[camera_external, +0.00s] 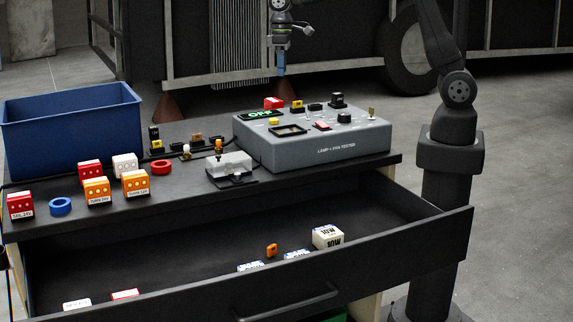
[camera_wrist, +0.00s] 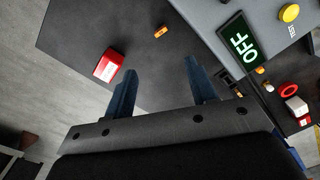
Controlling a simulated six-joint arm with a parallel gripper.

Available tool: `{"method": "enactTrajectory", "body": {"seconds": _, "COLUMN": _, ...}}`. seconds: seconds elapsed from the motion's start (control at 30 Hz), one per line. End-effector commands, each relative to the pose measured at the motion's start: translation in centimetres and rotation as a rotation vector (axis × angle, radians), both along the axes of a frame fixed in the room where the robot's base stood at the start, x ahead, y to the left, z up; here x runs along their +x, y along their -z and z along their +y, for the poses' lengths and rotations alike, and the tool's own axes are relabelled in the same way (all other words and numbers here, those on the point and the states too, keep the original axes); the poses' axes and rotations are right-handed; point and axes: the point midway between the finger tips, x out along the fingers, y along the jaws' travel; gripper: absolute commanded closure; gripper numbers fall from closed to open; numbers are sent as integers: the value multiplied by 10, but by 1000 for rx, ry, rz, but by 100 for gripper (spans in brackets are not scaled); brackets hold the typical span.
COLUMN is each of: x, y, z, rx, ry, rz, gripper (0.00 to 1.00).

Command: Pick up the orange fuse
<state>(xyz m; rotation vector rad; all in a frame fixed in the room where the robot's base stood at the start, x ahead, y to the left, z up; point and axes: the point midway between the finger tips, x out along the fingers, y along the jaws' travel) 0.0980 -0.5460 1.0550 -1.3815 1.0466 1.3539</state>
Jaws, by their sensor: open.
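In the wrist view a small orange fuse (camera_wrist: 160,32) lies on the dark bench top, ahead of the fingers and slightly right of a red box (camera_wrist: 108,65). An orange piece behind the tester (camera_external: 297,104) in the external view appears to be the same fuse, mostly hidden. Another orange fuse-like piece (camera_external: 271,250) lies in the open drawer. My gripper (camera_external: 281,70) hangs above the far side of the bench, pointing down. Its blue fingers are apart and empty in the wrist view (camera_wrist: 158,82), clear of the fuse.
The grey tester (camera_external: 330,150) has raised knobs and an OFF display (camera_wrist: 240,48). A blue bin (camera_external: 75,125) stands at the left, with red, orange and white blocks near it. The open drawer (camera_external: 400,235) juts forward. Bench around the fuse looks clear.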

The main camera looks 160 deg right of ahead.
Motion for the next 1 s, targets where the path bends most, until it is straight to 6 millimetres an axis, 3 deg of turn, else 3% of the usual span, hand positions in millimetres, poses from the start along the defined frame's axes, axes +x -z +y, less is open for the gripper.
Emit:
{"method": "enactTrajectory", "body": {"seconds": 0.2, "x": 7, "y": -2, "z": 2, "rx": -26, "ry": -292, "rz": 29, "gripper": 48}}
{"method": "enactTrajectory", "body": {"seconds": 0.37, "x": 8, "y": 5, "z": 2, "rx": -28, "ry": -352, "rz": 36, "gripper": 48}}
{"method": "enactTrajectory", "body": {"seconds": 0.8, "x": 8, "y": 95, "z": 3, "rx": -25, "ry": -350, "rz": 34, "gripper": 48}}
{"method": "enactTrajectory", "body": {"seconds": 1.0, "x": 8, "y": 118, "z": 2, "rx": -29, "ry": -349, "rz": 35, "gripper": 48}}
